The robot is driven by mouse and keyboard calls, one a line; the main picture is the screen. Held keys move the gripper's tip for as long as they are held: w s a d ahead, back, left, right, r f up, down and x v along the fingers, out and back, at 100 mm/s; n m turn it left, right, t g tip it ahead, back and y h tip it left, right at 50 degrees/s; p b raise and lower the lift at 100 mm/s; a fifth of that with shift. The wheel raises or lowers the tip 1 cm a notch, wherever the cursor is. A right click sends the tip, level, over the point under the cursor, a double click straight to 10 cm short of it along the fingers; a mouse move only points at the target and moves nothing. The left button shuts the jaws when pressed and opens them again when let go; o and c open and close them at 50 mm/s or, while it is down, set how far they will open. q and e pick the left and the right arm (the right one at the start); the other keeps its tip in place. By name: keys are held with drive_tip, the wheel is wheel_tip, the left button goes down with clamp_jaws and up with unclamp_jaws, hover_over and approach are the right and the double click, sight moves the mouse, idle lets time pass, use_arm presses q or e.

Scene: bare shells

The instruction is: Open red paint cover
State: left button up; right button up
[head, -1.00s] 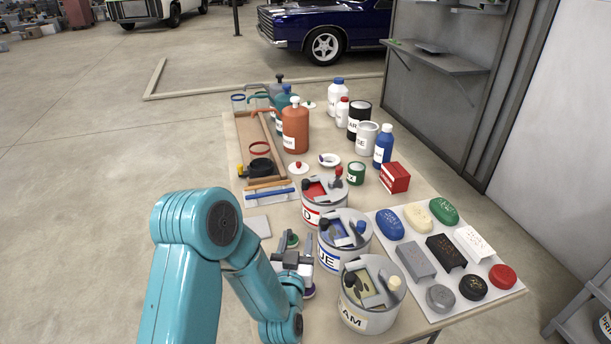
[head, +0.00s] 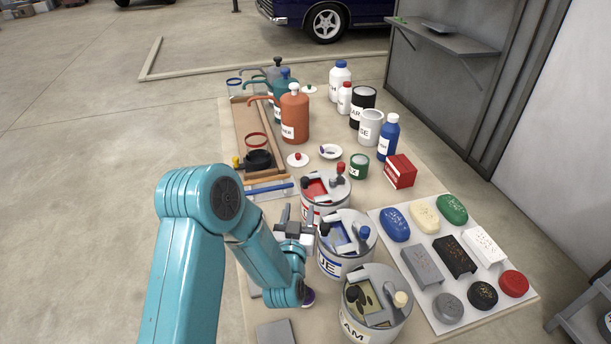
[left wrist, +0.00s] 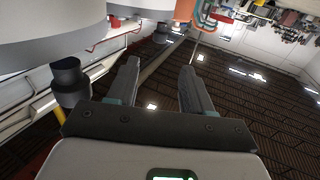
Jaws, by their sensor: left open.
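The red paint can (head: 309,212) is a white can with a red-marked label, in the middle of the head view. Its grey top has an opening showing red paint (head: 315,188), and a small red knob (head: 341,168) stands at its far right. My left gripper (head: 296,214) is open and empty just left of the can, fingers pointing away from me; I cannot tell whether it touches the can. In the left wrist view the two fingers (left wrist: 158,80) stand apart with nothing between them. My right gripper is out of view.
The blue paint can (head: 338,268) and cream paint can (head: 363,330) stand nearer. A white board (head: 408,262) with coloured blocks lies to the right.

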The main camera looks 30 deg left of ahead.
sight(305, 181)
use_arm(q)
drive_tip(key=p+x, duration=0.2)
drive_tip(key=x, duration=1)
drive_tip(key=shift+w+a+r+p, duration=0.1)
drive_tip(key=shift+w+p, duration=0.15)
drive_tip(key=shift+p, duration=0.05)
drive_tip(key=shift+w+a, duration=0.1)
drive_tip(key=shift+w, duration=0.2)
